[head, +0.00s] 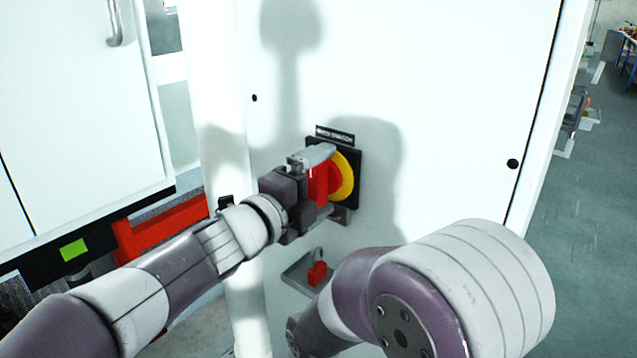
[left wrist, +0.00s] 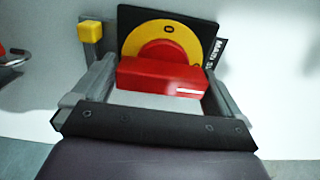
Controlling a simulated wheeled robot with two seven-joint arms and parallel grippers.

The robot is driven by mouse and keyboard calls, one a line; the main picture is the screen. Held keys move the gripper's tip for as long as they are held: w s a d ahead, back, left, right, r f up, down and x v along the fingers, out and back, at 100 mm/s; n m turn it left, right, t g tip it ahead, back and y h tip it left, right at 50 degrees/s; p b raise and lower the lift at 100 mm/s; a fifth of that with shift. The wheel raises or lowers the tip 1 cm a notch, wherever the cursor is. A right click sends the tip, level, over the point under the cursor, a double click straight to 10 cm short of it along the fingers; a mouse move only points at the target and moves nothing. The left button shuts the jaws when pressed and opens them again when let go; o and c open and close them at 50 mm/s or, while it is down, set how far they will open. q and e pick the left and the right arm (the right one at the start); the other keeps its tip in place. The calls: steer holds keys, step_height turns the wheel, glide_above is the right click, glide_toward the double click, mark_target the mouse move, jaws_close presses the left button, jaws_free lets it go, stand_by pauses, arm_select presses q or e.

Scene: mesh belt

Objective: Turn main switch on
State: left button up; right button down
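The main switch is a red handle (head: 319,186) on a yellow disc (head: 346,178) with a black backplate (head: 355,204), on a white cabinet front. The handle looks upright in the head view. My left gripper (head: 325,185) is at the switch, one finger above the handle and one below it. In the left wrist view, the red handle (left wrist: 160,76) lies lengthwise between the widely spread fingers of my left gripper (left wrist: 160,85). Whether the fingertips touch its ends is unclear. A black label (left wrist: 218,52) is beside the backplate. My right gripper is out of view.
My right arm fills the lower right of the head view. The white cabinet panel (head: 450,110) is clear right of the switch. A red part (head: 165,228) is at left.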

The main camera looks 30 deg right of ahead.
arm_select(q)
steer(key=shift+a, duration=0.1)
steer(key=v, duration=1.2)
steer(key=shift+s+a+b, duration=0.2)
steer(key=shift+b, duration=0.1)
